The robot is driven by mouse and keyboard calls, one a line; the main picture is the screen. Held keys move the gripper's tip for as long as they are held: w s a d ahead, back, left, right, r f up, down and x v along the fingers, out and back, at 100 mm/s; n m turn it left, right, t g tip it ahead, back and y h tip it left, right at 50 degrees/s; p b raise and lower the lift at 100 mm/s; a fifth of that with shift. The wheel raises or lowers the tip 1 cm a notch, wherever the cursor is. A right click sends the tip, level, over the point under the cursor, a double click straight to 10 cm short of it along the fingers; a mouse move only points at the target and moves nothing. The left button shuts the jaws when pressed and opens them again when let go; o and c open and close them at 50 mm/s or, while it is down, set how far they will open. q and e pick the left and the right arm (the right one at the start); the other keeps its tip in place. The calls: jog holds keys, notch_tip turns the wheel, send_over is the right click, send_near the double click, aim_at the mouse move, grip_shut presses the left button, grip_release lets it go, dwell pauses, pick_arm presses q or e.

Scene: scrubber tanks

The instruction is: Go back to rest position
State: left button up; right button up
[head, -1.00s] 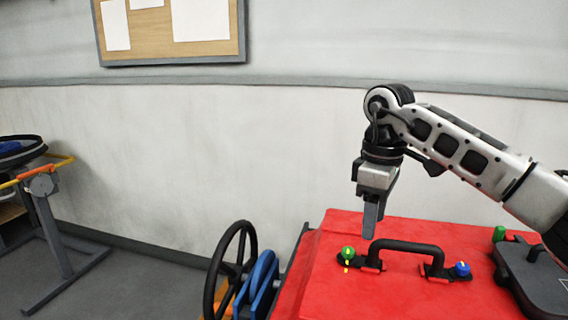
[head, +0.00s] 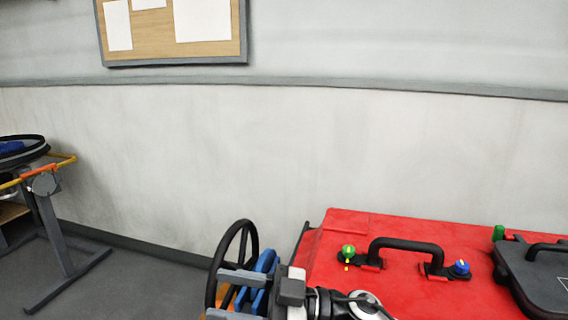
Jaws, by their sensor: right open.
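My right gripper (head: 214,293) is low at the bottom middle of the head view, pointing left. Its two grey fingers are apart with nothing between them. It shows in front of the black steering wheel (head: 212,262) and the blue part (head: 262,264) beside it, overlapping both in the picture; I cannot tell whether it touches them. Part of my right arm crosses the lower front of the red scrubber body (head: 400,225). My left gripper is not in view.
The red top carries a black handle (head: 405,243), a green knob (head: 348,251) and a blue knob (head: 462,267). A dark grey lid (head: 535,275) is at the right. A grey stand (head: 55,235) is far left. Grey floor between stand and wheel is clear.

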jog(key=d+f+m+t+h, duration=1.1)
jog(key=d+f+m+t, duration=0.15)
jog(key=m+t, duration=0.4)
jog(key=s+d+f+g+h, duration=0.6)
jog(key=s+d+f, duration=0.3)
jog(key=s+f, duration=0.3)
jog(key=shift+s+f+m, duration=0.25)
jog(key=shift+f+m, duration=0.1)
jog(key=shift+f, duration=0.55)
